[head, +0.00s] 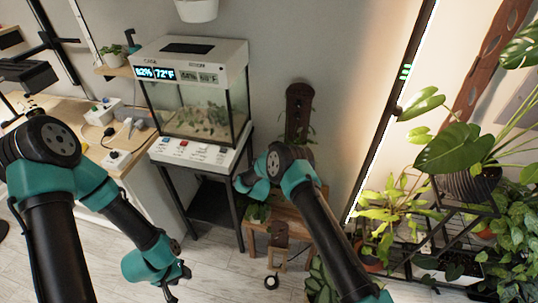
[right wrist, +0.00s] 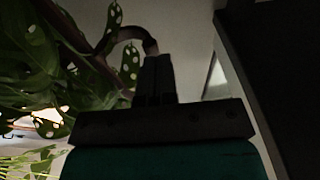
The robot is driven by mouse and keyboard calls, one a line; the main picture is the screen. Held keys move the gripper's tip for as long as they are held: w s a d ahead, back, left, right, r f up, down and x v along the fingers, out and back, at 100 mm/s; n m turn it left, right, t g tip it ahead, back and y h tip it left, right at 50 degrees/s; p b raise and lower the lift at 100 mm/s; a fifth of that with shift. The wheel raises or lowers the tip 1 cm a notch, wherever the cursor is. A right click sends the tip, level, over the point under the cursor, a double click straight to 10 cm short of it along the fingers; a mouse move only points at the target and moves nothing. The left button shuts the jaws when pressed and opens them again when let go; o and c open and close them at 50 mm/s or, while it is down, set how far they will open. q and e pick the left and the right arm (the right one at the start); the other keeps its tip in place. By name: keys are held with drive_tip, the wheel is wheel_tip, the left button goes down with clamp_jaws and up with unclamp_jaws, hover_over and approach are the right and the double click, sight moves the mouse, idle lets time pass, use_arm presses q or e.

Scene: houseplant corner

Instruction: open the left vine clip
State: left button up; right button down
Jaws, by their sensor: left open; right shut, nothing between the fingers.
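I cannot make out the left vine clip for certain in either view. In the right wrist view, spotted vine leaves (right wrist: 35,55) fill the left side, and a curved brown stem or hook (right wrist: 128,34) arches down beside my right gripper (right wrist: 158,62). The right gripper's dark fingers are shut with nothing between them; whether they touch the curved piece is unclear. In the head view the right arm reaches in front of the wooden stand, its gripper hard to make out. My left gripper (head: 176,287) is open and empty, low over the floor, away from the plants.
A glass terrarium (head: 200,105) stands on a dark frame behind the arms. A brown board with holes (head: 299,112) is behind a wooden stand (head: 290,222). Potted plants (head: 455,150) crowd the right side. A desk (head: 80,130) is at left. Floor between the arms is mostly clear.

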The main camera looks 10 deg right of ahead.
drive_tip(key=w+a+v, duration=0.1)
drive_tip(key=a+v, duration=0.1)
drive_tip(key=v, duration=1)
drive_tip(key=shift+f, duration=0.1)
drive_tip(key=s+d+f+n+g+y, duration=0.2)
drive_tip(key=s+d+f+g+y, duration=0.2)
drive_tip(key=s+d+g+y, duration=0.4)
drive_tip(key=s+d+r+g+y, duration=0.1)
drive_tip(key=s+d+g, duration=0.1)
drive_tip(key=s, duration=0.7)
drive_tip(key=s+d+r+g, duration=0.1)
drive_tip(key=s+g, duration=0.3)
drive_tip(key=s, duration=0.6)
drive_tip(key=s+d+r+g+y, duration=0.1)
drive_tip(key=s+d+g, duration=0.2)
drive_tip(key=s, duration=0.7)
drive_tip(key=shift+g+y, duration=0.3)
drive_tip(key=shift+g, duration=0.2)
